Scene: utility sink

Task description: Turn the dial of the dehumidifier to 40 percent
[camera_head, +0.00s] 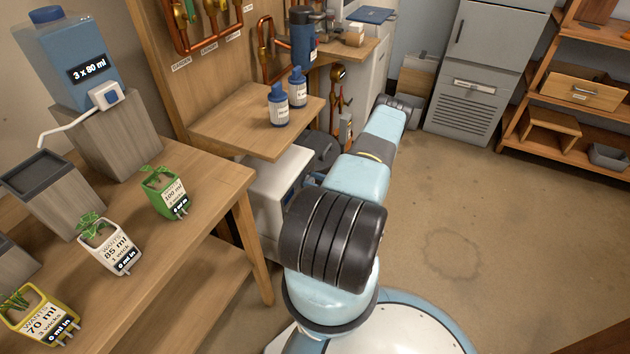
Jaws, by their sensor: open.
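A white box-shaped unit (283,166) stands on the floor below the wooden shelf. It may be the dehumidifier, but I cannot tell for certain. My arm covers its right part, and no dial or percent marking can be made out on it. My pale blue arm reaches from the bottom middle up to a dark joint near the back. My gripper does not show in this view, so its place relative to the unit cannot be seen.
A wooden bench (215,180) at left holds labelled plant pots and a water tank (72,60). Two blue-capped bottles stand on the shelf (235,125) above the white unit. A grey vented cabinet (485,75) and shelves (570,125) stand at the back right. The right floor (500,240) is clear.

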